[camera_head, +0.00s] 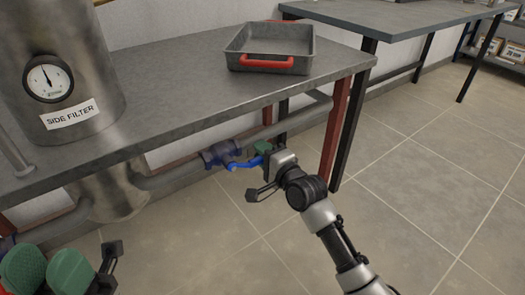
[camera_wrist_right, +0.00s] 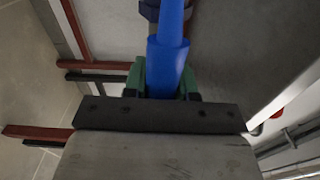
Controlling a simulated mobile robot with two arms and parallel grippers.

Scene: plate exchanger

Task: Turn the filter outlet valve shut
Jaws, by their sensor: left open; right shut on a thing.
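The filter outlet valve (camera_head: 217,154) is a blue valve on the grey pipe under the near table, to the right of the side filter. Its blue lever (camera_head: 241,164) reaches rightward from the valve body. My right gripper (camera_head: 262,154) is shut on the lever's outer end. In the right wrist view the blue lever (camera_wrist_right: 168,65) runs up between the green finger pads (camera_wrist_right: 166,80). The hidden far side of the lever cannot be seen. My left gripper (camera_head: 46,271) is open and empty at the lower left, with green pads apart, away from the valve.
The side filter (camera_head: 85,75), a metal tank with a gauge (camera_head: 48,78), stands at the left. A grey tray (camera_head: 270,40) with red handles sits on the near table (camera_head: 180,85). A red table leg (camera_head: 335,128) stands right of the valve. The floor at right is clear.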

